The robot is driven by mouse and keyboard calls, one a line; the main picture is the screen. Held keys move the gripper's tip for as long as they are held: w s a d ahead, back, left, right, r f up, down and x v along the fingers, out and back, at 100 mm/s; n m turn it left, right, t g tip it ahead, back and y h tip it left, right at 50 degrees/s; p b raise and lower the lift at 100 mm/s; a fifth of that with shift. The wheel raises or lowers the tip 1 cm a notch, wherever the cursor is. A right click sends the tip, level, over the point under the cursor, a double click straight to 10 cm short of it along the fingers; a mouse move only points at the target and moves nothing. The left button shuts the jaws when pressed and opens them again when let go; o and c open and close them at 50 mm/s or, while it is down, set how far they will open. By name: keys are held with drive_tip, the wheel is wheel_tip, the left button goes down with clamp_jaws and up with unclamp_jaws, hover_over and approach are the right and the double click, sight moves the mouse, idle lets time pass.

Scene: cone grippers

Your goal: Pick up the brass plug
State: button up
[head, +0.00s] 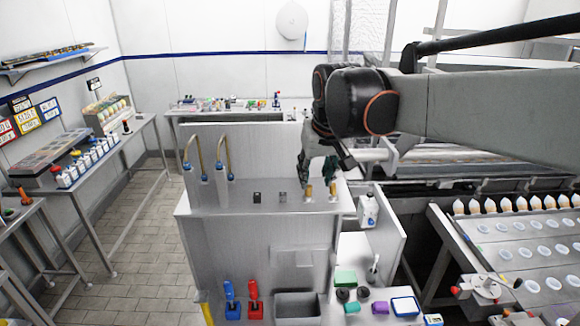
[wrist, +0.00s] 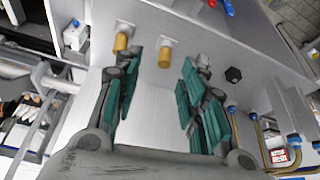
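Two brass plugs stand side by side on white square bases on the grey cabinet top. In the head view, the left brass plug (head: 308,191) and the right brass plug (head: 333,188) are near the cabinet's right end. In the wrist view, the first of these (wrist: 164,56) lies ahead between the finger lines; the other (wrist: 121,42) is beside the left finger's tip. My gripper (head: 324,172) is above and behind the plugs. Its green-padded fingers (wrist: 163,72) are wide apart with nothing between the pads. I cannot tell the exact gap to the plugs.
Curved brass taps (head: 224,157) rise at the cabinet's left. A white bottle (head: 368,210) hangs at its right side. Red and blue handled tools (head: 254,299) stand at the lower front.

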sight(309, 187)
drive_tip(key=x, duration=0.2)
drive_tip(key=p+x, duration=0.1)
drive_tip(key=x, duration=0.2)
drive_tip(key=shift+w+a+f, duration=0.2)
drive_tip(key=shift+w+a, duration=0.05)
drive_tip(key=shift+a, duration=0.15)
drive_tip(key=c, duration=0.9)
